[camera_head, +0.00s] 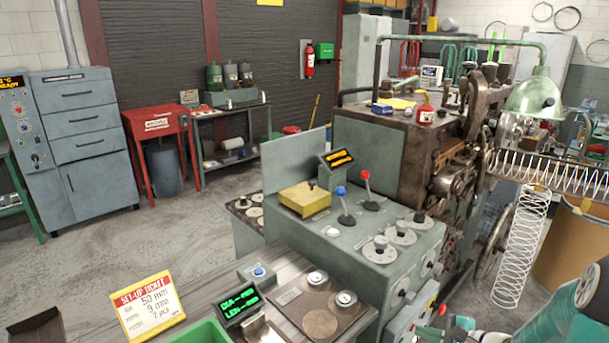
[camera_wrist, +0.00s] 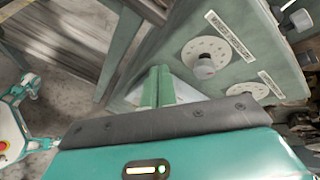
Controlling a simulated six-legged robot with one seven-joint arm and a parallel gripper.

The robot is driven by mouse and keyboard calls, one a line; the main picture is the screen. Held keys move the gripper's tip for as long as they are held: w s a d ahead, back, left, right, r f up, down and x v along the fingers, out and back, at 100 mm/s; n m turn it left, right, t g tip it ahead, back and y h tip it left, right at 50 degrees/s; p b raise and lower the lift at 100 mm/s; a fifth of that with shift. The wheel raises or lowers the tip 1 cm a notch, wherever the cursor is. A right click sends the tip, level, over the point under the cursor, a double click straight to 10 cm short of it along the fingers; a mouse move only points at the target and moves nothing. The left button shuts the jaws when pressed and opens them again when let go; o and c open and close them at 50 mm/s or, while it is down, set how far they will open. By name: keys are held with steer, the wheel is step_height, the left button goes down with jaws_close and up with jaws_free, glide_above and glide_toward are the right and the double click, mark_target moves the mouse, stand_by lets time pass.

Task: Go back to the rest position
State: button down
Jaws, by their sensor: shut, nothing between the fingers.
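My gripper (camera_wrist: 156,88) shows in the wrist view as two green fingers side by side, shut with nothing between them. It is close to the grey-green face of the machine's control console (camera_wrist: 272,60), which carries round dials with knobs. I cannot tell whether the fingertips touch it. In the head view, teal parts of my arm show at the lower right, in front of the control console (camera_head: 345,236). The fingers cannot be made out clearly there.
The coiling machine (camera_head: 385,150) stands behind the console, with a green lamp (camera_head: 535,96) and coiled springs (camera_head: 522,245) at right. A set-up ticket (camera_head: 148,306) and a green display (camera_head: 238,305) are at the front. Open floor (camera_head: 110,255) lies to the left.

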steer(key=s+a+r+n+g+h, duration=0.1)
steer(key=s+a+r+n+g, duration=0.3)
steer(key=a, duration=0.4)
steer(key=s+a+r+n+g+h, duration=0.1)
steer(key=s+a+r+n+g, duration=0.25)
steer(key=a+r+n, duration=0.35)
steer(key=s+a+r+n+t+h, duration=0.2)
steer(key=s+r+n+h, duration=0.3)
steer(key=s, duration=0.5)
step_height(320, 180, up, 4)
steer(key=n+t, duration=0.1)
steer(key=n, duration=0.1)
steer(key=shift+f+n+h, duration=0.15)
steer(key=shift+n+h, duration=0.15)
steer(key=shift+h, duration=0.1)
